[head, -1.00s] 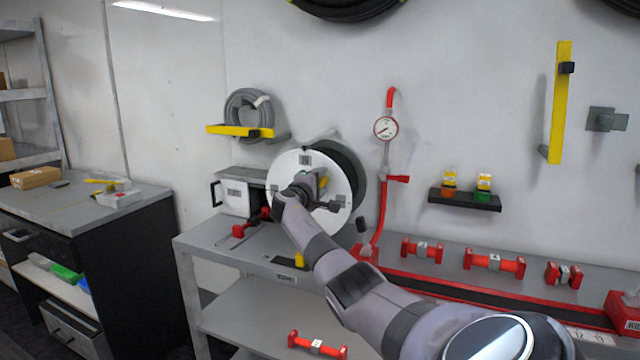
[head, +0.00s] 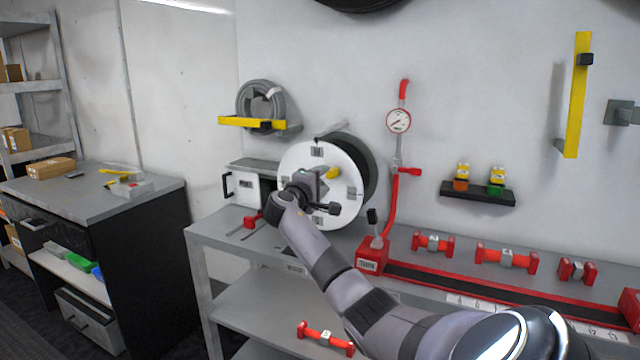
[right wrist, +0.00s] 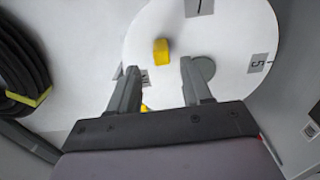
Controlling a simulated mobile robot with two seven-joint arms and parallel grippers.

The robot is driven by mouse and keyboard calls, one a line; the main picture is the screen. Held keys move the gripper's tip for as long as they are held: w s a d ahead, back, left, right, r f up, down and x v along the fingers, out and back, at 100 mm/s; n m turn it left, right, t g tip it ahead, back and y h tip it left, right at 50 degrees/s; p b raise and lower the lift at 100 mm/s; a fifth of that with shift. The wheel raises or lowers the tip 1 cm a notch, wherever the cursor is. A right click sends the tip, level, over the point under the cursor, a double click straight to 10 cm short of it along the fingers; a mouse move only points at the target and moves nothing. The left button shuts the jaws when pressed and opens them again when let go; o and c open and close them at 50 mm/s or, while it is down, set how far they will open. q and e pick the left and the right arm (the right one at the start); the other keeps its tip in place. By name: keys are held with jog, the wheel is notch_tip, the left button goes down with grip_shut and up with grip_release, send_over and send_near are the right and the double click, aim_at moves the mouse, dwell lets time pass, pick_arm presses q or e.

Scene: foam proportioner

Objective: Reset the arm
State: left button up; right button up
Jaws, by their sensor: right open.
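My right arm reaches in from the lower right of the head view, and its gripper (head: 326,190) is in front of a white numbered disc (head: 350,165) on a dark reel. The right wrist view also shows the disc (right wrist: 225,30), with a small yellow block (right wrist: 161,52) on its face. The two fingers of my right gripper (right wrist: 158,72) are apart, with nothing held between them. The yellow block appears just beyond the fingertips; I cannot tell whether they touch the disc. In the head view, the yellow block (head: 333,172) is partly hidden by the gripper. My left gripper is out of view.
A red hose with a gauge (head: 398,121) rises to the right. Several red fittings (head: 433,242) line the bench. A workbench (head: 75,195) stands at left.

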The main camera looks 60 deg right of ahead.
jog(key=shift+a, duration=0.25)
dwell(0.5)
